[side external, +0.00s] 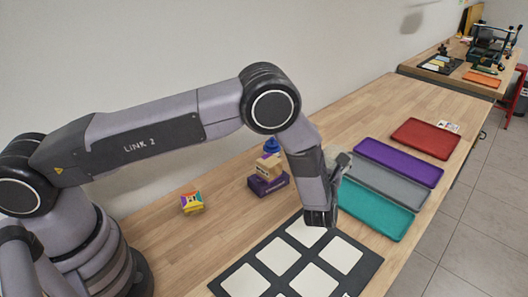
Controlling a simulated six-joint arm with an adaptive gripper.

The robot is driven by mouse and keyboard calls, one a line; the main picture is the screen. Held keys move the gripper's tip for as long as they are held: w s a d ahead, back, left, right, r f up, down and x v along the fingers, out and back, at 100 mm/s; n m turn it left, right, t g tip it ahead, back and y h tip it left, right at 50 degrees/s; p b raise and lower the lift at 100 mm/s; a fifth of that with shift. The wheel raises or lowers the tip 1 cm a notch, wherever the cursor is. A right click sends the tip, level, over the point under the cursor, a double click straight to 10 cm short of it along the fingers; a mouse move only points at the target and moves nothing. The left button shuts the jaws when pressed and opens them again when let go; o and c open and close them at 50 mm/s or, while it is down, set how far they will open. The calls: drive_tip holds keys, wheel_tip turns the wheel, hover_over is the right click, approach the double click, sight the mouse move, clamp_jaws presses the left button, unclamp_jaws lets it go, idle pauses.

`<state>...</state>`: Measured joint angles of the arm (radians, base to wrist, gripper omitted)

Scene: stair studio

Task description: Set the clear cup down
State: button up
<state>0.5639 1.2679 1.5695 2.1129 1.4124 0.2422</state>
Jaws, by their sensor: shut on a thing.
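My gripper (340,166) shows only in part behind my forearm and wrist, above the near end of the trays. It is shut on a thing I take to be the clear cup. My arm hides the fingertips, and I cannot make out the cup's outline or whether it touches anything. A black mat (364,273) with several pale squares lies on the wooden table below my wrist.
Teal (377,212), grey (387,184), purple (398,162) and red (425,138) trays lie along the right edge. A colourful cube (192,202) and stacked purple (268,184) and tan (268,166) boxes with a blue piece (271,145) on top stand left of my wrist.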

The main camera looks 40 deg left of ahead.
drive_tip(key=shift+w+d+f, duration=0.15)
drive_tip(key=shift+w+f, duration=0.45)
drive_tip(key=shift+f, duration=0.75)
drive_tip(key=shift+w+d+f, duration=0.2)
drive_tip(key=shift+w+f, duration=0.45)
drive_tip(key=shift+f, duration=0.65)
drive_tip(key=shift+w+d+f, duration=0.15)
drive_tip(key=shift+w+f, duration=0.45)
drive_tip(key=shift+f, duration=0.75)
drive_tip(key=shift+f, duration=0.55)
drive_tip(key=o, duration=1.1)
drive_tip(key=shift+r, duration=0.1)
